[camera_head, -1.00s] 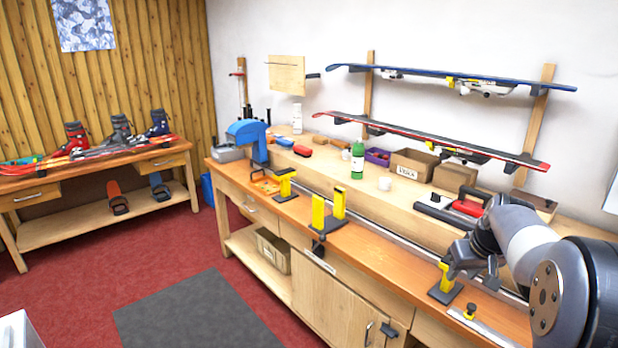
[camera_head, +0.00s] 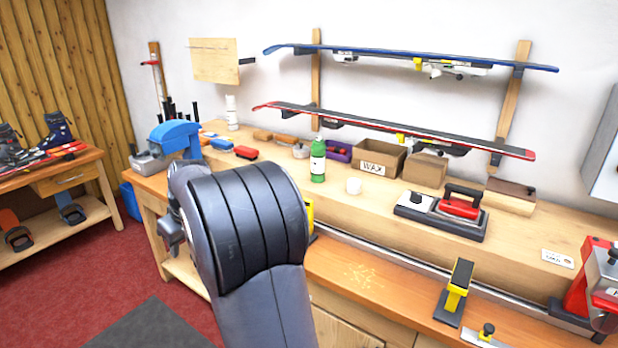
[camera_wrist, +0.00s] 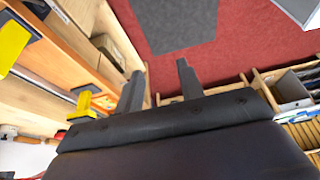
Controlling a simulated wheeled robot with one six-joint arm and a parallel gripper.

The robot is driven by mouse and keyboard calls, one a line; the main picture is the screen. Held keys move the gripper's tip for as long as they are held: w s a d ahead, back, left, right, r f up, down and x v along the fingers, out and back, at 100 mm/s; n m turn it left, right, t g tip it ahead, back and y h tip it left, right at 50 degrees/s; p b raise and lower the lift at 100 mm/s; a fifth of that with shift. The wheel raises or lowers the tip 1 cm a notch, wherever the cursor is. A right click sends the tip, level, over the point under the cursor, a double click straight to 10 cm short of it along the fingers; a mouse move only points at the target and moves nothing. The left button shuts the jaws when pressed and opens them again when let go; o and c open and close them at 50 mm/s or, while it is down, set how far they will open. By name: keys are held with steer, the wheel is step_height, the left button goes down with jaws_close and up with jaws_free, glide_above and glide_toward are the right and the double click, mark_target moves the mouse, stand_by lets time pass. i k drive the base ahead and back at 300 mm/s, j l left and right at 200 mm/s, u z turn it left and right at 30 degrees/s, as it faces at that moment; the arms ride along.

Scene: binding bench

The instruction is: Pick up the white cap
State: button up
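The white cap (camera_head: 354,186), a small short white cylinder, stands on the raised back shelf of the bench, right of a green bottle (camera_head: 318,162) and in front of a cardboard box. It is clear of my arm in the head view and I cannot make it out in the wrist view. My gripper (camera_wrist: 160,68) shows two dark fingers spread apart with nothing between them. It points over the bench's front edge toward the floor, away from the cap. In the head view my arm hides most of the gripper.
Yellow-topped vise parts (camera_head: 454,292) stand along the front. Skis (camera_head: 400,132) hang above. A red machine (camera_head: 590,285) is at the right. The shelf just before the cap looks clear.

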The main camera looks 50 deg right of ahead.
mark_target(353, 184)
steer(key=i+z, duration=0.4)
steer(key=i+j+z, duration=0.1)
steer(key=i+z, duration=0.25)
steer(key=i+l+z, duration=0.15)
steer(key=z, duration=0.25)
steer(key=i+l+z, duration=0.1)
steer(key=i+z, duration=0.15)
steer(key=z, duration=0.2)
steer(key=i+z, duration=0.2)
steer(key=z, duration=0.2)
